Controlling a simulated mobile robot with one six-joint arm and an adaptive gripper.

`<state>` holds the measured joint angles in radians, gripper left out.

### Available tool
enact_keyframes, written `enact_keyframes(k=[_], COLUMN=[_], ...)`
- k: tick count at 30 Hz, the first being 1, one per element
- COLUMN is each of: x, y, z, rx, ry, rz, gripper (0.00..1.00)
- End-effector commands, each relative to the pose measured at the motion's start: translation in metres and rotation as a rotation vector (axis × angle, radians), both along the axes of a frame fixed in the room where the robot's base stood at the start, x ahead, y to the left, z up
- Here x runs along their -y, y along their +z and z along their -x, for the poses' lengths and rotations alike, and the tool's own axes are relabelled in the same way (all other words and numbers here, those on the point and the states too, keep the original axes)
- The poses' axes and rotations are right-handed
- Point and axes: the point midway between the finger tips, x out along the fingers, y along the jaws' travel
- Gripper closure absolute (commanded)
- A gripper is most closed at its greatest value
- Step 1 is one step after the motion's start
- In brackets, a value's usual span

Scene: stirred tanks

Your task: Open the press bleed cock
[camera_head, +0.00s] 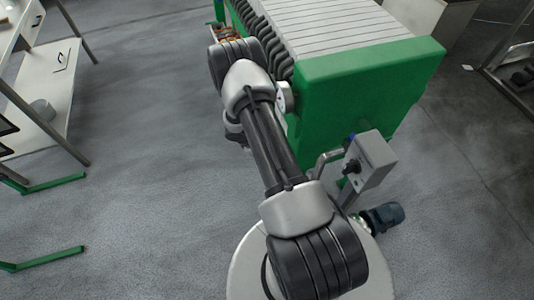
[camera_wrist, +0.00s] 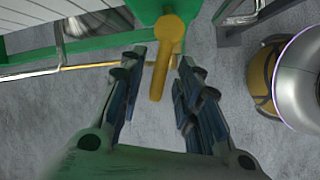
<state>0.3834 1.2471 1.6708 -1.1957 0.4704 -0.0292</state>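A yellow lever (camera_wrist: 167,50), which looks like the bleed cock handle, hangs from a round yellow hub at the green frame in the wrist view. It points down the picture towards my gripper. My gripper (camera_wrist: 161,64) is open, with one dark finger on each side of the lever's lower part in the picture. I cannot tell whether the lever is at finger depth, and I see no clear contact. In the head view the green press (camera_head: 350,85) with its pale plates stands beyond my arm. The lever and the gripper tips are hidden there.
A grey box (camera_head: 372,160) and a dark motor (camera_head: 382,217) stand near the press's front end. A white table (camera_head: 50,85) is at the left, with green floor frames (camera_head: 45,258) below it. The grey floor between table and press is clear.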

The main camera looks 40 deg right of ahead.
Motion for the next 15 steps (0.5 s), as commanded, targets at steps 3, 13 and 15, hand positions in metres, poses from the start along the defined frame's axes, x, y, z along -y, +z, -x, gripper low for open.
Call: enact_keyframes(k=[3, 13, 15], x=[0.000, -0.006, -0.010], y=[0.000, 0.012, 0.024], z=[0.000, -0.002, -0.004], rx=[-0.001, 0.000, 0.002], ry=[0.000, 0.001, 0.002], rz=[-0.001, 0.001, 0.001], gripper=[0.67, 0.67, 0.67])
